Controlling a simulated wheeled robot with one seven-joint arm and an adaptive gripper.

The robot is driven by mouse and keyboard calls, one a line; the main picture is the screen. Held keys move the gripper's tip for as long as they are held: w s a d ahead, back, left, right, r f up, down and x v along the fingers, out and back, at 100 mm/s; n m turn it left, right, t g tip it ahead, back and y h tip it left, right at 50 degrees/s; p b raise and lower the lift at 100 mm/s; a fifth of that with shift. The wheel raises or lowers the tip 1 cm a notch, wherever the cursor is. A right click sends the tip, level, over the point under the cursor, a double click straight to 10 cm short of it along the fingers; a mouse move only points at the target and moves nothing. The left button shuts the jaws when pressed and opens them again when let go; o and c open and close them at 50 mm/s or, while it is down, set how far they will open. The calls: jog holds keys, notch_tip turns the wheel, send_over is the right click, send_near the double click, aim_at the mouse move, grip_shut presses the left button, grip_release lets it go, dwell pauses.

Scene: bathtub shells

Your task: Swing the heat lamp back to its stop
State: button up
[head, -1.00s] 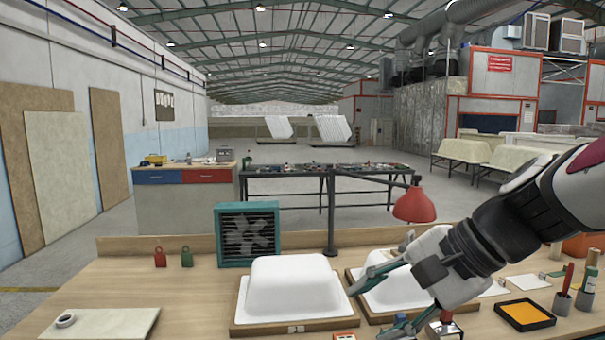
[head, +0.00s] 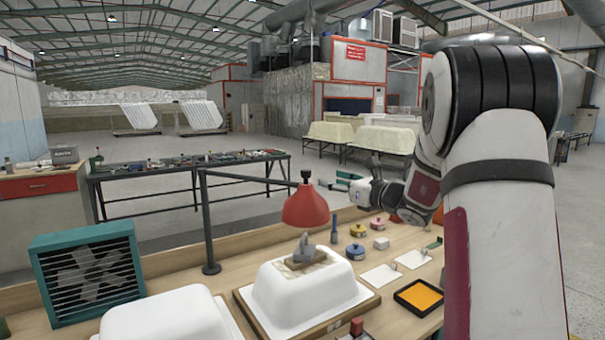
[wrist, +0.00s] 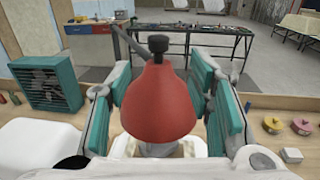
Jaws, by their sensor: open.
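The heat lamp's red shade (head: 305,208) hangs from a dark swing arm on a dark post (head: 208,225). It is above the right white tub shell (head: 310,290), with a pale patch and a grey tool on the shell's top under it. My gripper (head: 336,182) is just right of the shade in the head view, teal fingers towards it, partly small and hard to read there. In the wrist view the red shade (wrist: 158,98) fills the middle, and the open fingers stand to its left and right. Contact with the shade cannot be told. The lamp's stop cannot be made out.
A green fan heater (head: 88,270) stands left of the post. Another white shell (head: 170,318) is at the front. Small pots (head: 357,230) and an orange tray (head: 419,297) lie right on the bench. Open floor lies beyond the bench.

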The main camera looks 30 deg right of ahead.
aim_at(310, 175)
jog(key=w, duration=0.4)
jog(key=w+a, duration=0.1)
jog(key=w, duration=0.2)
jog(key=w+a, duration=0.1)
jog(key=w, duration=0.3)
jog(key=shift+w+p, duration=0.35)
jog(key=shift+p, duration=0.05)
jog(key=shift+c, duration=0.4)
grip_shut()
